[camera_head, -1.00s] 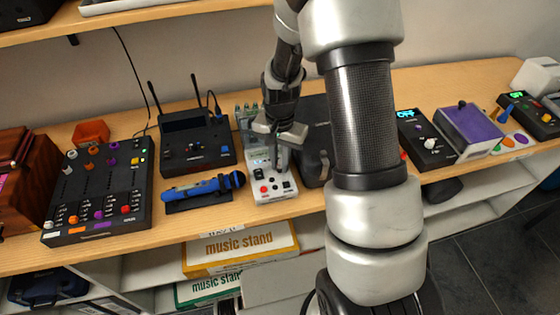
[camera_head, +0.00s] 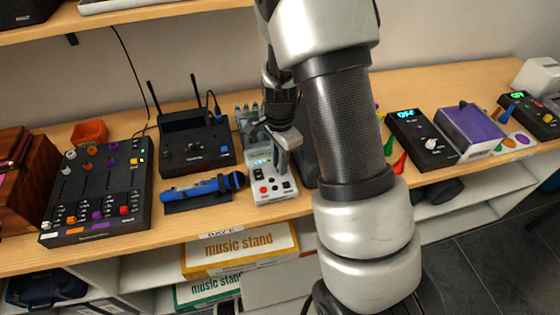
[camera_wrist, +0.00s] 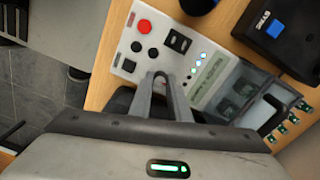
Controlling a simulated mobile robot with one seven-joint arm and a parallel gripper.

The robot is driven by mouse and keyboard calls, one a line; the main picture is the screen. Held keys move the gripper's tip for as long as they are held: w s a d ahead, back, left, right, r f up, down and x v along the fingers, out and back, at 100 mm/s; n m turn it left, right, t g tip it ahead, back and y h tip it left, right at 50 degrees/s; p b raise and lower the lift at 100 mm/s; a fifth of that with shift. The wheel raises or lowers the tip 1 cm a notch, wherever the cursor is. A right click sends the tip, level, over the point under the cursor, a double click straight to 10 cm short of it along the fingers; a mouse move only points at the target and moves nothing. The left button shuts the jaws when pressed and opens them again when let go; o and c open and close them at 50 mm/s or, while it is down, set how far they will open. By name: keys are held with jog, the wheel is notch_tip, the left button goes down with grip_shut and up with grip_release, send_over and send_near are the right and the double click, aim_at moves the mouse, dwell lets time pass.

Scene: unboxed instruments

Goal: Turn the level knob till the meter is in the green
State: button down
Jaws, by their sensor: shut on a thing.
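A pale grey instrument (camera_head: 262,196) stands near the shelf's front edge, with a lit display (camera_head: 262,162). In the wrist view its panel (camera_wrist: 150,68) carries a red button (camera_wrist: 144,26), black round controls (camera_wrist: 137,46), a black rocker switch (camera_wrist: 177,41), a row of small lit lights (camera_wrist: 198,63) and a greenish display (camera_wrist: 208,82). My gripper (camera_head: 283,172) is over this panel. In the wrist view its fingertips (camera_wrist: 160,77) come close together on a small control, which they hide almost wholly. I cannot read the knob's label or the meter.
A blue microphone-like device (camera_head: 203,187) lies just left of the instrument. A black receiver with antennas (camera_head: 197,150) stands behind it, and a black mixer (camera_head: 98,190) at the left. Black units with displays (camera_head: 425,140) and a purple box (camera_head: 470,128) stand at the right.

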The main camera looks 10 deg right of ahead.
jog(key=shift+m, duration=0.8)
jog(key=c, duration=1.7)
grip_release()
jog(key=shift+o, duration=0.2)
notch_tip(320, 180, up, 18)
jog(key=shift+f+p, duration=0.25)
jog(key=shift+p, duration=0.2)
